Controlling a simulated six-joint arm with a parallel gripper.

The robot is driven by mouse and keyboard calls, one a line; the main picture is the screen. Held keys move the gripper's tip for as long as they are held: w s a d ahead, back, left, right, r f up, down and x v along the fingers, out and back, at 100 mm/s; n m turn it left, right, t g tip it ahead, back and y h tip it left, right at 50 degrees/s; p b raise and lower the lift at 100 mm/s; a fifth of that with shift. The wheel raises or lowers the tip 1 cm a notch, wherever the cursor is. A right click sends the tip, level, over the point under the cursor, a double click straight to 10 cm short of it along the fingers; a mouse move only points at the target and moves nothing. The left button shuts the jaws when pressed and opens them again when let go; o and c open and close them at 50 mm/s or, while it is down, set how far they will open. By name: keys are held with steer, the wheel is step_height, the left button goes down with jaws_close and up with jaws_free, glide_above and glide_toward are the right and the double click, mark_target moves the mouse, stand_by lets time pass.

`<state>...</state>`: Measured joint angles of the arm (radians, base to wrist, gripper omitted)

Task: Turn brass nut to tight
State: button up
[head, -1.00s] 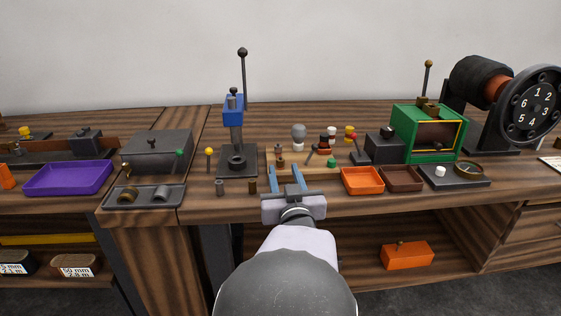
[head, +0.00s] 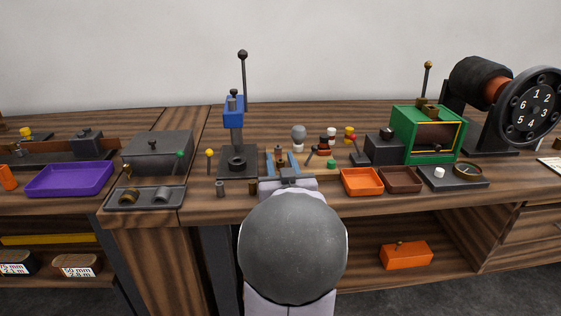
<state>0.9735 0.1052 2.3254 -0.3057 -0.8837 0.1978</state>
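My gripper (head: 283,160) is over the front of the bench in the head view. Its two blue fingers stand apart, pointing toward the back of the bench. A small brass-brown fitting (head: 279,155) shows between or just beyond the fingertips; it may be the brass nut on its post, but it is too small to tell. I cannot tell whether the fingers touch it. My wrist hides the bench edge below. Brass-coloured pieces (head: 427,111) also sit on top of the green box at the right.
A black press with a blue head (head: 234,112) stands close left of my gripper. A lamp bulb (head: 298,132) and small knobs stand close right. An orange tray (head: 361,182) and brown tray (head: 401,180) lie further right. A purple tray (head: 69,179) lies far left.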

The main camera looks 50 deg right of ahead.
jaws_close()
steer(key=shift+m+g+h+b, duration=0.8)
steer(key=shift+g+h+b, duration=0.1)
steer(key=shift+b, duration=0.25)
jaws_free()
steer(key=shift+v, duration=3.75)
